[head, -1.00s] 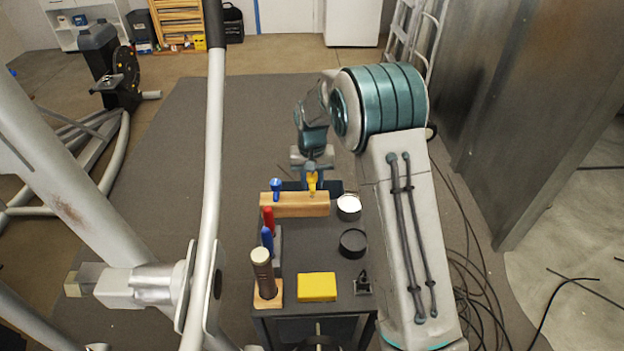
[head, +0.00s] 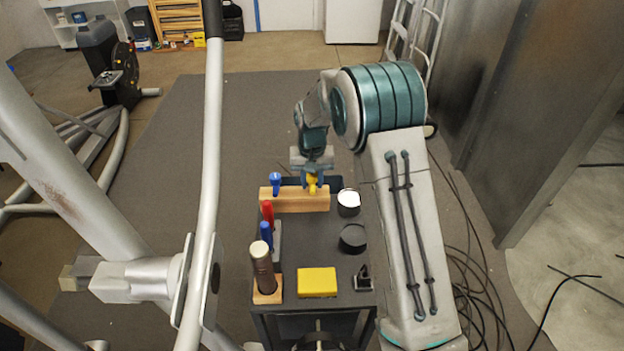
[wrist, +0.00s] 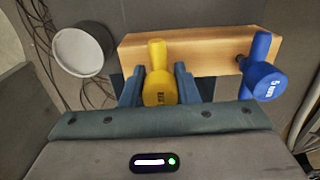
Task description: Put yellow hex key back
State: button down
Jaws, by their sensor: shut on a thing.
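The yellow hex key (head: 312,184) is upright at the right part of the wooden block (head: 295,203), and its lower end is hidden in the head view. In the wrist view the yellow hex key (wrist: 158,84) shows its round labelled handle between my fingers. My gripper (wrist: 158,88) is shut on it from above; it also shows in the head view (head: 313,176). Whether the key is fully seated in the block (wrist: 205,53) cannot be told. A blue hex key (wrist: 262,78) stands in the same block, on the left side in the head view (head: 275,182).
A white-topped round tin (head: 348,202) stands right of the block, with a black round container (head: 353,238) in front. Red (head: 267,212) and blue-handled (head: 266,234) tools, a brown-handled tool (head: 262,262) and a yellow box (head: 317,281) share the cart. A grey machine bar (head: 213,130) rises at left.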

jog(key=c, duration=1)
grip_release()
jog(key=shift+c, duration=0.2)
notch_tip(320, 180, up, 14)
jog(key=b, duration=0.1)
jog(key=shift+f, duration=0.1)
